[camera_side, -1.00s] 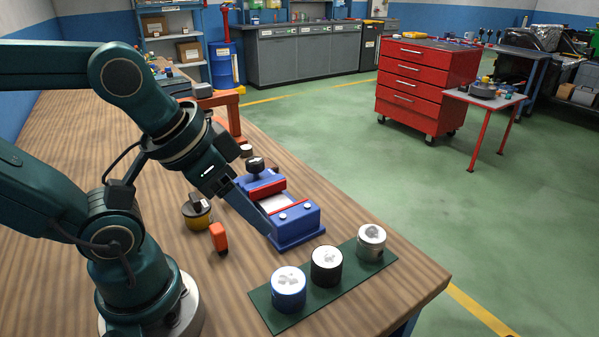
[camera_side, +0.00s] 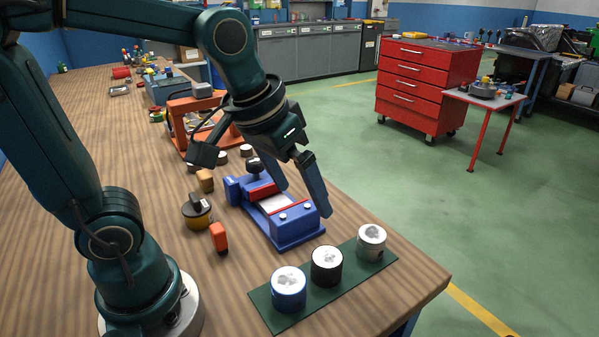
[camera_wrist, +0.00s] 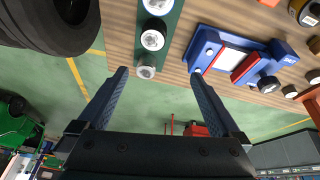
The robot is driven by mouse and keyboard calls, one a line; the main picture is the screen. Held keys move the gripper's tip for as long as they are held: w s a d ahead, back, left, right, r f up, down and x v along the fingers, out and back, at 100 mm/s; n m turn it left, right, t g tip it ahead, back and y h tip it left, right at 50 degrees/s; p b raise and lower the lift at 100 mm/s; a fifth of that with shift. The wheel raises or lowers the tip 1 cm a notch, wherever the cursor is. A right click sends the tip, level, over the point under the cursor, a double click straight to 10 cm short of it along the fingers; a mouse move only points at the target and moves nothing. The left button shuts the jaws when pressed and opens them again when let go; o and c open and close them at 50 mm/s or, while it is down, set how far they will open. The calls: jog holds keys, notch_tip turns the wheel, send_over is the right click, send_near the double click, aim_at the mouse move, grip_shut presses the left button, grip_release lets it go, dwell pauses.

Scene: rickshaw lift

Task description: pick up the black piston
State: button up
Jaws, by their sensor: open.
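The black piston (camera_side: 326,267) stands upright with its pale top showing, in the middle of a row of three on a dark green mat (camera_side: 262,300). The blue piston (camera_side: 288,289) is on its left and the silver piston (camera_side: 371,242) on its right. In the wrist view the black piston (camera_wrist: 153,40) lies between the blue one (camera_wrist: 158,6) and the silver one (camera_wrist: 146,67). My gripper (camera_side: 304,200) is open and empty, raised above and behind the row near the blue vise. In the wrist view my gripper (camera_wrist: 158,77) has its fingers spread wide, with the silver piston nearest the gap.
A blue vise (camera_side: 290,228) with red jaws stands just behind the mat; it also shows in the wrist view (camera_wrist: 235,60). An orange block (camera_side: 218,237) and a yellow-black round item (camera_side: 196,211) sit left of it. The table's right edge is close to the mat.

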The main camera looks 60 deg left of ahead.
jog(key=g, duration=0.2)
send_over(328, 256)
jog(key=f, duration=0.3)
jog(key=a+f, duration=0.1)
jog(key=f, duration=0.1)
jog(key=shift+s, duration=0.15)
jog(key=f, duration=0.2)
jog(key=f+g, duration=0.1)
jog(key=d+f+g, duration=0.1)
jog(key=f, duration=0.1)
jog(key=shift+w+f, duration=0.2)
jog(key=shift+f, duration=0.15)
jog(key=shift+s+f, duration=0.1)
jog(key=shift+f, duration=2.65)
jog(key=shift+c, duration=0.3)
jog(key=c, duration=1.5)
